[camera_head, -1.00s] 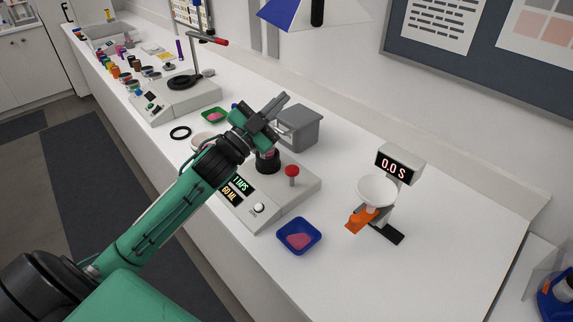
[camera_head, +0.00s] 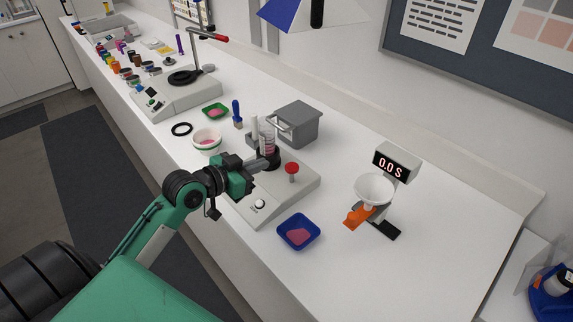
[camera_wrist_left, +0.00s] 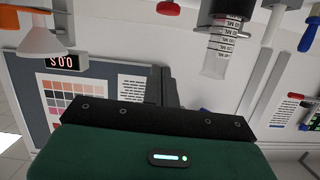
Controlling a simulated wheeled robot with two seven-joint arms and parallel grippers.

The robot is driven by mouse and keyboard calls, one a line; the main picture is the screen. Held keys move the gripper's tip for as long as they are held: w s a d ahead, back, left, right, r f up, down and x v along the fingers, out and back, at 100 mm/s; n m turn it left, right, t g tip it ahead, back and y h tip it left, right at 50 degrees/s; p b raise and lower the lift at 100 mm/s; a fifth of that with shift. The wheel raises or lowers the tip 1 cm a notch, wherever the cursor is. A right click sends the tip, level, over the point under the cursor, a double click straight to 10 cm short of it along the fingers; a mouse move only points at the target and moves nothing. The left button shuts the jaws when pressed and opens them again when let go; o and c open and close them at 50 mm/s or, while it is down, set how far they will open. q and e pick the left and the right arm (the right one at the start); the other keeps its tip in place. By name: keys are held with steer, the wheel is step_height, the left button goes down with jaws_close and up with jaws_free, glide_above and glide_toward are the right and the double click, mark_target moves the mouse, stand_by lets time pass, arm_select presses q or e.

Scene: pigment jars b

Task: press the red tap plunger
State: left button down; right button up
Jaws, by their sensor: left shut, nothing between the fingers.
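The red tap plunger (camera_head: 291,168) stands upright on the right part of the pale tapping device (camera_head: 296,190). Its red cap also shows at the top edge of the wrist view (camera_wrist_left: 168,8). A clear graduated cylinder (camera_head: 267,142) with pinkish contents stands in a black holder left of the plunger; it also shows in the wrist view (camera_wrist_left: 218,55). My left gripper (camera_head: 273,160) is shut and empty, low over the device in front of the cylinder's base, left of the plunger and apart from it. It hides the device's display. My right gripper is not in view.
A blue tray with pink powder (camera_head: 299,234) lies in front of the device. A funnel stand (camera_head: 374,188) with a timer display stands to the right. A grey bin (camera_head: 299,128) and white bowl (camera_head: 207,142) are behind and left. The counter's right front is clear.

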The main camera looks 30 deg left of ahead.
arm_select(q)
steer(key=shift+w, duration=0.1)
steer(key=p, duration=0.4)
glide_above(292, 174)
steer(key=a, duration=0.1)
step_height(292, 174, down, 2)
steer(key=f, duration=0.3)
steer(key=shift+s+a+f, duration=0.1)
steer(key=shift+s+a, duration=0.05)
steer(key=shift+s, duration=0.15)
steer(key=shift+f, duration=0.65)
steer(key=shift+f, duration=0.1)
